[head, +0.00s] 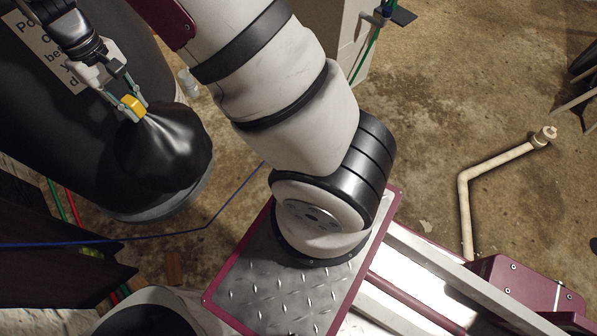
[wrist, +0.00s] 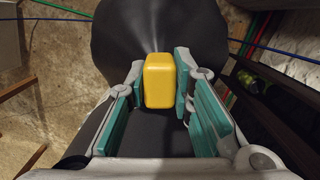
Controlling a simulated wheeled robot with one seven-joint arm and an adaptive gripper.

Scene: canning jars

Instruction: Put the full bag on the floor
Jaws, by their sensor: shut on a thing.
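The full bag (head: 165,150) is black and bulging, with a yellow tie or clip at its gathered top. In the head view my gripper (head: 127,108) is shut on the yellow top, and the bag hangs below it at the left. In the wrist view the yellow top (wrist: 159,82) sits between the teal pads of my gripper (wrist: 160,95), with the dark bag (wrist: 120,45) spreading out beyond it. The concrete floor (head: 450,110) shows at the right. The bag's underside is hidden, so I cannot tell how high it is above the floor.
A large dark bin (head: 95,165) with a grey base stands behind the bag, bearing a paper sign (head: 45,45). A blue cable (head: 225,205) crosses below. A pale bent pipe (head: 463,190) lies on the right. Open floor shows at upper right.

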